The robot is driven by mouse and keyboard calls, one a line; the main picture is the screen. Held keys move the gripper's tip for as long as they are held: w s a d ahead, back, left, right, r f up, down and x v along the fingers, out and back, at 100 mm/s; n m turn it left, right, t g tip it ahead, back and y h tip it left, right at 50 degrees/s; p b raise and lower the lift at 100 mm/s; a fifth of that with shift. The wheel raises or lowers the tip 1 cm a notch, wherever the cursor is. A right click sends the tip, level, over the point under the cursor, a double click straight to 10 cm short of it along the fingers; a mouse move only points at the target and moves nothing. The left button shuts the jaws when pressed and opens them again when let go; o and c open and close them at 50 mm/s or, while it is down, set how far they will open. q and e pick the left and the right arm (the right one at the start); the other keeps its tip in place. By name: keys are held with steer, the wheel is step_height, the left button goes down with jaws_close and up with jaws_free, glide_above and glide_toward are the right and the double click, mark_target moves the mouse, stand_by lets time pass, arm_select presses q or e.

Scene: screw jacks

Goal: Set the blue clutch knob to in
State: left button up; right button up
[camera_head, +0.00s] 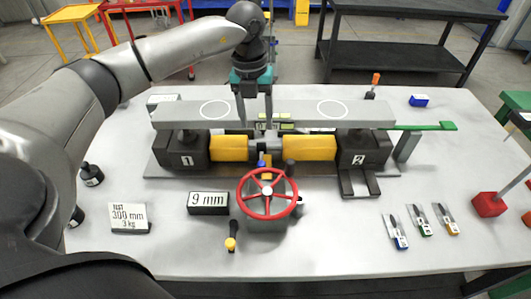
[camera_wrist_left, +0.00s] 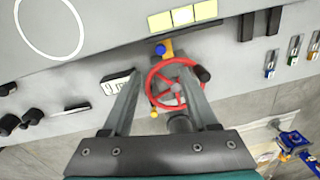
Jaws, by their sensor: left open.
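The blue clutch knob (camera_head: 262,162) is small and sits on the front of the jack unit, between the two yellow sleeves and just behind the red handwheel (camera_head: 268,194). It also shows in the left wrist view (camera_wrist_left: 161,49), beside a yellow part, just beyond the fingertips. My left gripper (camera_head: 255,122) points down, open and empty, above the middle of the jack unit. In the left wrist view its fingers (camera_wrist_left: 161,72) are spread, with the knob and part of the handwheel between and beyond them. I cannot tell the clutch's setting. My right gripper is not in view.
A grey beam (camera_head: 290,112) with two white circles lies across jacks 1 (camera_head: 183,158) and 2 (camera_head: 362,158). A "9 mm" display (camera_head: 208,203) stands left of the handwheel. A yellow-knobbed lever (camera_head: 231,243) is in front. Several small tools lie at right; the front table is mostly clear.

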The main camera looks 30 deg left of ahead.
mark_target(261, 163)
arm_select(q)
steer(key=f, duration=0.8)
steer(key=d+f+b, duration=0.1)
steer(key=f, duration=0.4)
steer(key=shift+f, duration=0.4)
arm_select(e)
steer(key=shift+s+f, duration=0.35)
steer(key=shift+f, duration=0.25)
arm_select(q)
steer(key=shift+c, duration=0.4)
jaws_close()
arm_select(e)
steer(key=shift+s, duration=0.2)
